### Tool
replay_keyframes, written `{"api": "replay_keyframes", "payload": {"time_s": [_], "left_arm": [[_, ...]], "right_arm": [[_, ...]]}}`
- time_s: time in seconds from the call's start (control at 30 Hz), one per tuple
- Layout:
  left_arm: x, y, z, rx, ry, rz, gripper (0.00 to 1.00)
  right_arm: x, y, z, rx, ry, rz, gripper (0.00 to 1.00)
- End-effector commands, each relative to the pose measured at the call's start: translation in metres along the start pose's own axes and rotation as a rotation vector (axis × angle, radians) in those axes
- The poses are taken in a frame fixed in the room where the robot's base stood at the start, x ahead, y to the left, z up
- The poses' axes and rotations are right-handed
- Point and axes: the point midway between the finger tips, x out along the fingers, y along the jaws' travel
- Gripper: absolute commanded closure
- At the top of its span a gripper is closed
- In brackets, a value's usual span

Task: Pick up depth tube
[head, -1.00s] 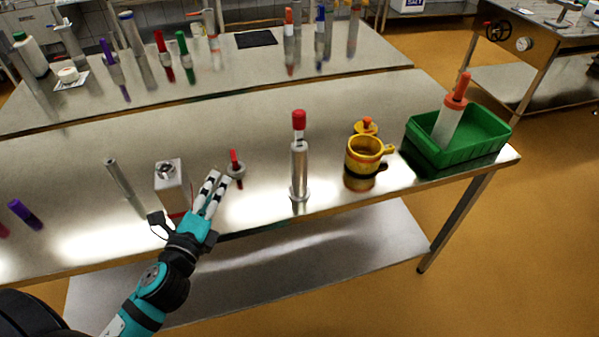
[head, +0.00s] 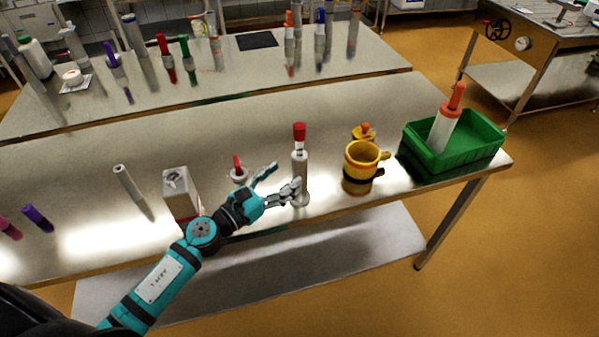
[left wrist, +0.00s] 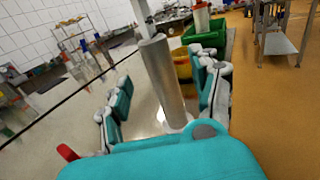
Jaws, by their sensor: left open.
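A grey metal tube with a red top (head: 300,172), which I take as the depth tube, stands upright on a round foot near the table's front edge. My left gripper (head: 281,183) is open just left of it, and one finger overlaps the tube's lower part in the head view. In the left wrist view the grey tube (left wrist: 164,82) shows between the spread fingers (left wrist: 165,100). I cannot tell whether they touch it. Its red top does not show there. My right gripper is out of view.
Right of the tube stand a yellow mug (head: 361,161) and a green crate (head: 472,155) holding a white tube with an orange top. To the left are a metal box (head: 177,190), a small red-handled piece (head: 238,172) and another grey tube (head: 133,190).

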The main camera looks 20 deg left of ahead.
Motion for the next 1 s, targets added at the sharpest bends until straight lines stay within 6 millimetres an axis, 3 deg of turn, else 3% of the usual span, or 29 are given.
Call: {"api": "replay_keyframes", "payload": {"time_s": [0.27,0.53,0.83,1.0], "left_arm": [[0.022,0.000,0.002,-0.002,-0.001,0.000,0.37],[0.060,0.003,0.001,-0.003,-0.001,0.001,0.37],[0.065,0.002,-0.001,-0.001,0.000,-0.001,0.37],[0.065,0.003,-0.001,-0.001,0.000,0.000,0.57]], "right_arm": [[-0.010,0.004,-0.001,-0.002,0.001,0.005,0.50],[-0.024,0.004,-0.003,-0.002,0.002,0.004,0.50],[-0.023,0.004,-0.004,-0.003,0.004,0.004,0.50],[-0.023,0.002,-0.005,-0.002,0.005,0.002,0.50]]}}
